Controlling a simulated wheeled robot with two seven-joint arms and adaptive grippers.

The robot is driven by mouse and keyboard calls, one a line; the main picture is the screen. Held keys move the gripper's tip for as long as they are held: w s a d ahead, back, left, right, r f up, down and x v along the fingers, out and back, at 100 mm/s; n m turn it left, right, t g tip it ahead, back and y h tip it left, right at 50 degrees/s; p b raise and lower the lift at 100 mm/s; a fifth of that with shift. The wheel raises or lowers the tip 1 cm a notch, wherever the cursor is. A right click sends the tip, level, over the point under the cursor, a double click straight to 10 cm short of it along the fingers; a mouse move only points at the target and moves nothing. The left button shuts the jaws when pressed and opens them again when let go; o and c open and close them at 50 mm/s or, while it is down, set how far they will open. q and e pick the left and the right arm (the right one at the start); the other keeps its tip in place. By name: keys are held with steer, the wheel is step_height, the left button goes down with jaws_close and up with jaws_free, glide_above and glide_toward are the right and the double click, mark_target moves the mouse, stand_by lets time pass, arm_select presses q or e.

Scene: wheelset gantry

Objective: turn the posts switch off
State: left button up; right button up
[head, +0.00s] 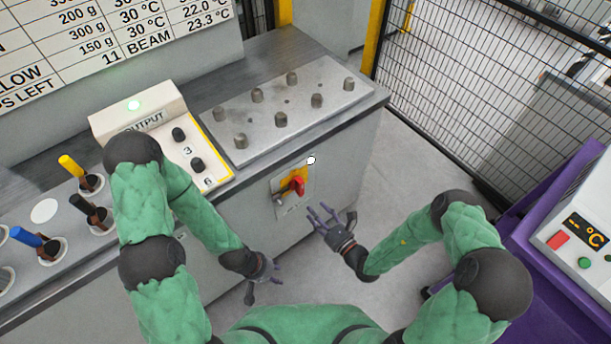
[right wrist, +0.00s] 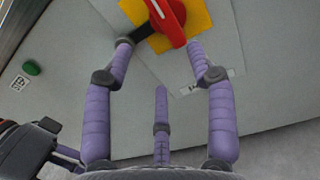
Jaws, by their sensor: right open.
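The posts switch is a red rotary handle (head: 298,186) on a yellow plate on the grey cabinet's front, below the plate of posts. In the right wrist view the red handle (right wrist: 168,20) slants across the yellow plate (right wrist: 200,12), partly cut off by the top edge. A dark bar (right wrist: 150,27) reaches left from it. My right gripper (head: 322,215) is open, just below and right of the handle, its fingers spread towards the switch with nothing between them. My left gripper (head: 268,278) hangs lower left, away from the switch; its finger opening is unclear.
A metal plate with several posts (head: 283,105) lies on the cabinet top. Left are an output box (head: 140,108) with a lit green lamp and several coloured-handled tools. A mesh fence (head: 480,90) and a purple machine (head: 560,215) stand right. A green button (right wrist: 32,68) shows left in the wrist view.

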mark_target(301, 192)
steer(key=b+x, duration=0.1)
steer(key=x, duration=0.3)
steer(key=b+x, duration=0.2)
steer(key=x, duration=0.3)
steer(key=shift+w+d, duration=0.2)
steer(key=shift+w, duration=0.2)
steer(key=shift+x, duration=0.75)
jaws_close()
steer(key=shift+d, duration=0.1)
